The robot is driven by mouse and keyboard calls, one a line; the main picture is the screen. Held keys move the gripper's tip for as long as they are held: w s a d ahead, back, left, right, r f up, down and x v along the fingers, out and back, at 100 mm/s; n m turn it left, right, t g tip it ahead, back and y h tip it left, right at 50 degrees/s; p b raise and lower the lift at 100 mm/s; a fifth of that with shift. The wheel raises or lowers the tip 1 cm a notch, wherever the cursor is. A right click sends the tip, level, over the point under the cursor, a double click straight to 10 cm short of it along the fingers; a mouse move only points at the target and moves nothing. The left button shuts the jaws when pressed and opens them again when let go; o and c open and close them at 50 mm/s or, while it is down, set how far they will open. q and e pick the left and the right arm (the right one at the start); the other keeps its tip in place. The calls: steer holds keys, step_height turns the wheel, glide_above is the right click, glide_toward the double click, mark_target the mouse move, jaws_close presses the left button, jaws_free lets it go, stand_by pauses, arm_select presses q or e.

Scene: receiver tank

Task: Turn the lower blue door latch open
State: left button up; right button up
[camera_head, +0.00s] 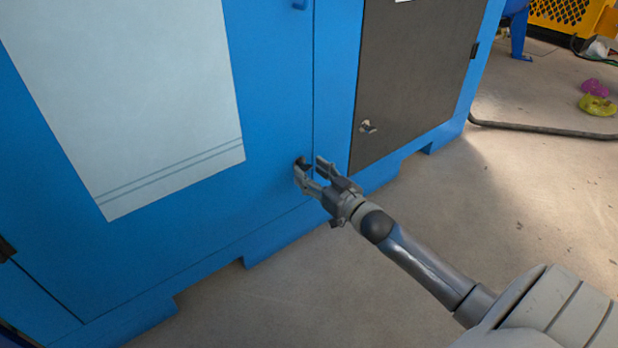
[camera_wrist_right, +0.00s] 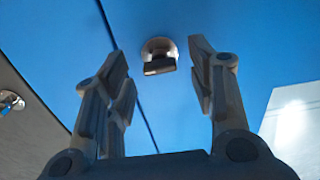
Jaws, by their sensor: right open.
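The lower door latch shows in the right wrist view as a round silver fitting with a dark knob (camera_wrist_right: 158,56). It sits on the blue door (camera_head: 272,80), close to the door's vertical seam. My right gripper (camera_head: 309,166) is open in front of the door's lower edge area. In the right wrist view the latch appears between its two fingertips, with a gap on each side. No contact with the latch is visible. In the head view the fingers largely cover the latch. My left gripper is not in view.
A dark grey panel (camera_head: 412,70) with its own silver latch (camera_head: 368,126) lies right of the seam. A pale panel (camera_head: 130,95) covers much of the blue door. A dark hose (camera_head: 545,129) and purple (camera_head: 594,88) and yellow-green (camera_head: 597,105) items lie on the floor at right.

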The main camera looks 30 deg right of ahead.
steer(key=shift+w, duration=0.8)
steer(key=shift+a, duration=0.1)
jaws_close()
